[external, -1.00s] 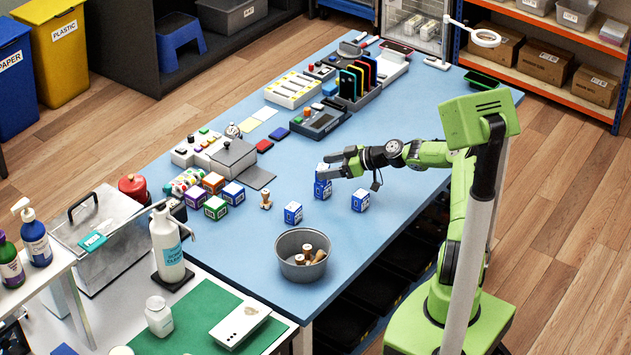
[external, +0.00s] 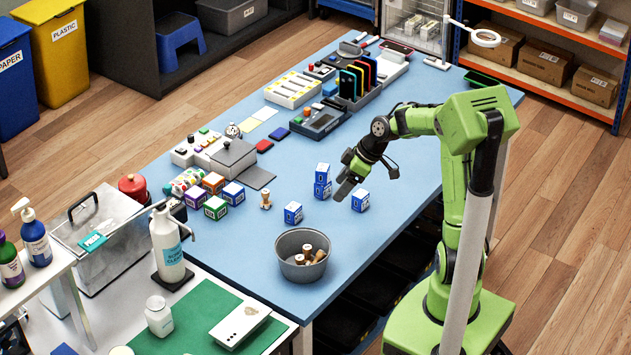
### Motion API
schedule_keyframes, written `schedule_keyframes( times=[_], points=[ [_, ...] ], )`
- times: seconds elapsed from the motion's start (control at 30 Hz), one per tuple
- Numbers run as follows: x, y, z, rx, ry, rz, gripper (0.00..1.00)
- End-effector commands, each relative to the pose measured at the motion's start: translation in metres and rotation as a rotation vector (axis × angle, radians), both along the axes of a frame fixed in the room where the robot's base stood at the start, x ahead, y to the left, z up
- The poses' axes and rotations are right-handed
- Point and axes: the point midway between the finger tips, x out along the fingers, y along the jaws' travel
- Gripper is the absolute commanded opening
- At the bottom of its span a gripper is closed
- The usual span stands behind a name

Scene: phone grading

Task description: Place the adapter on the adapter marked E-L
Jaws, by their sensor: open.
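The adapters look like small blue-and-white cubes; their markings are too small to read, so I cannot tell which is E-L. Two are stacked, an upper cube (external: 322,172) resting on a lower cube (external: 322,190), slightly out of line. One cube (external: 293,213) stands alone to the front left of the stack, and another (external: 360,202) to its right. My gripper (external: 343,183) is open and empty, tilted down, just right of the stack and above the table, near the right-hand cube. Whether it touches any cube is not clear.
A grey bowl (external: 301,273) with several wooden-looking pieces stands at the front. A small wooden figure-like piece (external: 265,200) and several coloured cubes (external: 215,207) lie to the left. Grading devices (external: 320,122) stand behind. The blue table (external: 400,230) is clear at right.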

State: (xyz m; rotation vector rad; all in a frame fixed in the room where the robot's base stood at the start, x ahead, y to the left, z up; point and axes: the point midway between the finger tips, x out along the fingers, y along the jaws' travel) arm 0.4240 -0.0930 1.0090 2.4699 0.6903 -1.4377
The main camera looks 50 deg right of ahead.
Motion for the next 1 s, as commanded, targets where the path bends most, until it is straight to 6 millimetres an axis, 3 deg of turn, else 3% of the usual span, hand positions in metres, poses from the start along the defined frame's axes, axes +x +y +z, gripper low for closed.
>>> schedule_keyframes(
  times=[0.03,0.2,0.3,0.4,0.5,0.6,0.83,1.0],
  points=[
    [-0.019,0.023,0.018,-0.068,0.037,-0.015,0.71],
    [-0.102,0.073,0.067,-0.203,0.090,-0.193,0.71],
    [-0.158,0.089,0.086,-0.202,0.063,-0.322,0.71],
    [-0.204,0.094,0.092,-0.148,0.037,-0.425,0.71],
    [-0.231,0.094,0.090,-0.094,0.029,-0.487,0.71],
    [-0.241,0.094,0.088,-0.069,0.029,-0.511,0.71],
    [-0.240,0.094,0.089,-0.069,0.029,-0.513,0.71],
    [-0.240,0.094,0.117,-0.069,0.028,-0.511,0.71]
  ],
)
